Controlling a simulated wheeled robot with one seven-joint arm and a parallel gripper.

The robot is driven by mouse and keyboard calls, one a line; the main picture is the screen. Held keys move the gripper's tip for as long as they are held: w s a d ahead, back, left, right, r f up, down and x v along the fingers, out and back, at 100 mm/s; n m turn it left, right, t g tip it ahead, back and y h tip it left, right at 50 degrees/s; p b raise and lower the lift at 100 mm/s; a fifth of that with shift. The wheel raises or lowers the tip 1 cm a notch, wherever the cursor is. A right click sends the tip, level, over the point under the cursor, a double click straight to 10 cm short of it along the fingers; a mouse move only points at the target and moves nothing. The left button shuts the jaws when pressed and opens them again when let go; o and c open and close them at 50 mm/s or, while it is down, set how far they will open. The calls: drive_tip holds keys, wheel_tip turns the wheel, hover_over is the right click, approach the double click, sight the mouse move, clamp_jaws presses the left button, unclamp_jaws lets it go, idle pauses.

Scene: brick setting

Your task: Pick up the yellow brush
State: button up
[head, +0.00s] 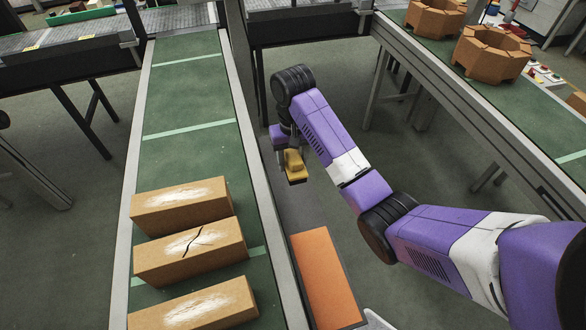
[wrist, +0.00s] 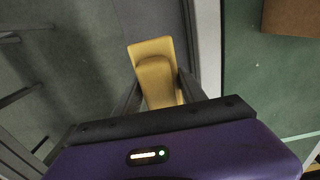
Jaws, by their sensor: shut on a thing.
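The yellow brush (head: 294,164) is in my gripper, to the right of the green conveyor belt in the head view. In the wrist view the yellow brush (wrist: 153,65) sits between the two dark fingers of my gripper (wrist: 158,88), which are shut on it. In the head view my gripper (head: 289,150) is beside the belt's right rail, and the brush appears raised above the grey surface there. The side of the brush facing away from the wrist camera is hidden.
The green conveyor belt (head: 185,100) carries several tan bricks (head: 191,252), one cracked. An orange block (head: 325,278) lies right of the belt. A second conveyor (head: 440,48) at the right carries brown octagonal pieces (head: 492,54). Floor between the conveyors is partly clear.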

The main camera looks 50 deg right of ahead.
sight(293, 151)
wheel_tip(293, 151, up, 6)
drive_tip(key=p, duration=0.4)
drive_tip(key=shift+d+f, duration=0.1)
drive_tip(key=shift+f, duration=0.15)
drive_tip(key=shift+w+d+r+b, duration=0.1)
drive_tip(key=shift+w+r+b, duration=0.05)
drive_tip(key=shift+b, duration=0.15)
drive_tip(key=shift+r, duration=0.35)
drive_tip(key=shift+r+p, duration=0.35)
drive_tip(key=shift+r, duration=1.4)
